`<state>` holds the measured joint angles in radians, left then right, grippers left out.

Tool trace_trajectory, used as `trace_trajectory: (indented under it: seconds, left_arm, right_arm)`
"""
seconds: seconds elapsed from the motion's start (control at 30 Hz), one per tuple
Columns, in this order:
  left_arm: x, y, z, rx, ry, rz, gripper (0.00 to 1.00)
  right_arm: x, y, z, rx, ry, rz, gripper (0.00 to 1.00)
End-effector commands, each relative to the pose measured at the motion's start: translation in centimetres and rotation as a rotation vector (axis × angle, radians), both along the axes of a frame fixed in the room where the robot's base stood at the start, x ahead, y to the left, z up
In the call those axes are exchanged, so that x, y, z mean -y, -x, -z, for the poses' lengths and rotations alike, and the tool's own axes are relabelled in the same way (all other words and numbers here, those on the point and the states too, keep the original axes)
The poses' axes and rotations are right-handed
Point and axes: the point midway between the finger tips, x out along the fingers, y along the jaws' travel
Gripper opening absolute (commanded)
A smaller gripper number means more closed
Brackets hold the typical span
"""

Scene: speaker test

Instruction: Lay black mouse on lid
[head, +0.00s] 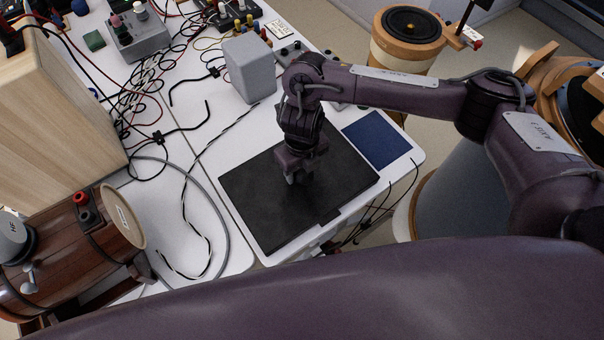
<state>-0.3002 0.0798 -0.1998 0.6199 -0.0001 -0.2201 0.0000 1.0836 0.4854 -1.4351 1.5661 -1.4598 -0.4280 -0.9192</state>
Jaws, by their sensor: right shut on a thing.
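A flat black lid (252,208) lies on the white table at the centre of the head view, with a small tab at its front edge. My right gripper (298,180) points down over the middle of the lid. It is shut on a dark thing, taken to be the black mouse, which barely stands out against the lid and is mostly hidden by the fingers. I cannot tell whether the mouse touches the lid. My left gripper is not in view.
A dark blue square (377,138) lies right of the lid. A grey box (249,68) stands behind it. Tangled cables (150,90) and a wooden cabinet (60,110) are at left. A wooden barrel-like device (75,250) is front left.

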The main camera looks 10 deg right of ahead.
Motion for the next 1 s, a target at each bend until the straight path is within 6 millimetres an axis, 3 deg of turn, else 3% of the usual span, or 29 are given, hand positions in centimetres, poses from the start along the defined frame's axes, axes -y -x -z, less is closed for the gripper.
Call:
trace_trajectory:
  seconds: [0.1, 0.2, 0.63, 0.67, 0.8, 1.0]
  left_arm:
    - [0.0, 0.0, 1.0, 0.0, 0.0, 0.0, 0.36]
    - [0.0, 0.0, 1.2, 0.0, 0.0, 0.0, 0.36]
    - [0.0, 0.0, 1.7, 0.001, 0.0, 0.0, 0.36]
    - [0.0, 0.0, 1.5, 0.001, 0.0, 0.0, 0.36]
    - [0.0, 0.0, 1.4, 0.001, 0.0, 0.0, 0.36]
    - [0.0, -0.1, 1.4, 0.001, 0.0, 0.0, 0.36]
  right_arm:
    - [0.0, 0.2, 2.4, -0.006, -0.001, 0.002, 0.3]
    - [0.0, 0.2, 3.2, -0.004, 0.0, 0.002, 0.3]
    - [0.0, 0.1, 3.7, -0.002, 0.001, 0.0, 0.3]
    - [0.0, 0.1, 3.5, -0.002, 0.001, 0.0, 0.57]
    - [0.0, 0.1, 3.5, -0.002, 0.001, 0.0, 0.75]
    - [0.0, 0.1, 3.5, -0.002, 0.001, 0.001, 0.75]
